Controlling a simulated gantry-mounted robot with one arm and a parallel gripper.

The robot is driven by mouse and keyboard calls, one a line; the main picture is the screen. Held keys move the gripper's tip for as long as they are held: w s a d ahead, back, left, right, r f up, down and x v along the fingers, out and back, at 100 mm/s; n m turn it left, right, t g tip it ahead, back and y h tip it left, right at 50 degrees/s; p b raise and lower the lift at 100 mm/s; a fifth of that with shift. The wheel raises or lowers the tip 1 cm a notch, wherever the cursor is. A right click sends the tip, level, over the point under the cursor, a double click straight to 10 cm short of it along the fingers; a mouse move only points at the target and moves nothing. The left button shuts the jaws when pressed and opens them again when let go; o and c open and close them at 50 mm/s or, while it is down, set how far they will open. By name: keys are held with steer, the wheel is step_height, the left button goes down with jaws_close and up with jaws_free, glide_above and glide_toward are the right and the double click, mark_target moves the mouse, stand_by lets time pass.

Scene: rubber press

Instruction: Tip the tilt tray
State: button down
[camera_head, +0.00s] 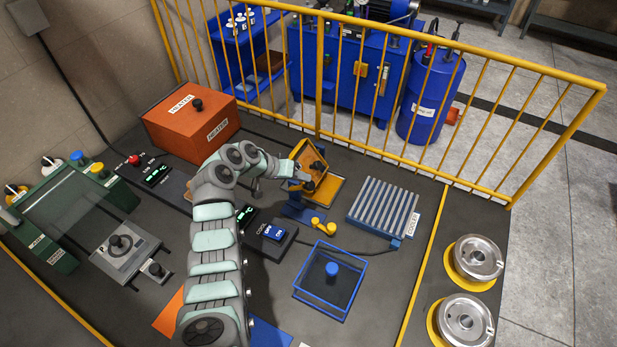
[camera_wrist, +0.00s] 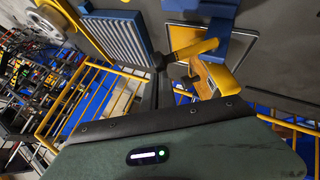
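The tilt tray (camera_head: 310,158) appears as an orange-yellow tray standing steeply tilted, with dark parts on its face. It is above a flat yellow-edged plate (camera_head: 328,192) and a blue base (camera_head: 303,213). A yellow lever (camera_head: 324,227) sticks out by the base. My gripper (camera_head: 284,169) is at the tray's left side, close to it; I cannot tell whether they touch. In the wrist view, part of the tray (camera_wrist: 217,76) and a yellow bar (camera_wrist: 194,49) show just beyond my wrist housing.
The ribbed cooler (camera_head: 383,211) is right of the tray. A blue open frame (camera_head: 330,282) and a switch box (camera_head: 271,235) are in front. The orange heater (camera_head: 192,120) is at the back left. A yellow railing (camera_head: 395,152) runs close behind the tray.

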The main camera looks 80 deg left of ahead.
steer(key=shift+a+r, duration=0.15)
steer(key=shift+r, duration=0.3)
steer(key=a+v, duration=0.2)
steer(key=v, duration=1)
steer(key=shift+r, duration=0.45)
